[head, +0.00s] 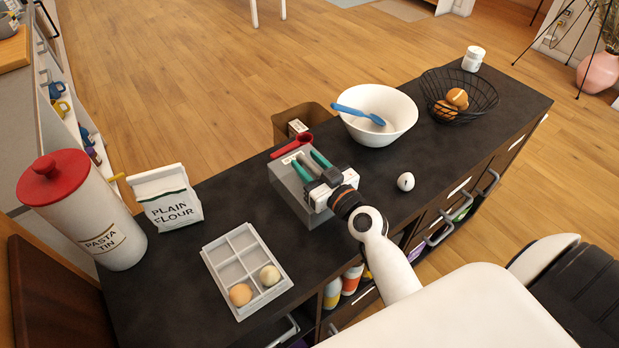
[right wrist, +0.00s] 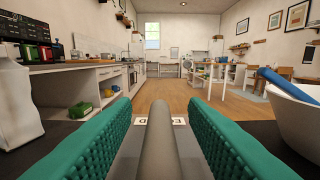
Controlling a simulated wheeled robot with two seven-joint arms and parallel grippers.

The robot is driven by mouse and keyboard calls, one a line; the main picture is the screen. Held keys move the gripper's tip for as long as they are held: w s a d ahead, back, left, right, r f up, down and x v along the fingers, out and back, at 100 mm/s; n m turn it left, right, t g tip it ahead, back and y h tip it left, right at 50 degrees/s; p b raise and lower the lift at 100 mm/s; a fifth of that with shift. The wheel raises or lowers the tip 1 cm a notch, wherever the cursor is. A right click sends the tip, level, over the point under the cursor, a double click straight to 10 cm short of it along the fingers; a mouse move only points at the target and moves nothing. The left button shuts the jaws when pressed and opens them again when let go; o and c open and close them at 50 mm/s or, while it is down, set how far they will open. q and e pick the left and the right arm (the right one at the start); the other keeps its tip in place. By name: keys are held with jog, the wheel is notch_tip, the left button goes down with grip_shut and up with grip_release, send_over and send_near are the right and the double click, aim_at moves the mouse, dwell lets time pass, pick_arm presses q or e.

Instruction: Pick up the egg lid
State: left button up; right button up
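The egg lid (head: 289,195) is a grey box-shaped cover standing on the dark counter, with a label partly hidden by my gripper. My right gripper (head: 311,166) is over the lid's top with its green fingers apart. In the right wrist view, the lid's grey bar handle (right wrist: 160,140) lies between the two fingers, with a gap visible on each side. The white egg tray (head: 226,268) stands to the lid's left, with a brown egg (head: 240,294) and a pale egg (head: 270,275) in its two near compartments. My left gripper is not in view.
A red scoop (head: 292,146) lies just behind the lid. A white bowl (head: 379,105) with a blue utensil, a loose white egg (head: 405,181) and a wire basket (head: 459,95) are to the right. A flour bag (head: 167,198) and pasta tin (head: 90,210) stand at left.

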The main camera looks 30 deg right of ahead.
grip_shut()
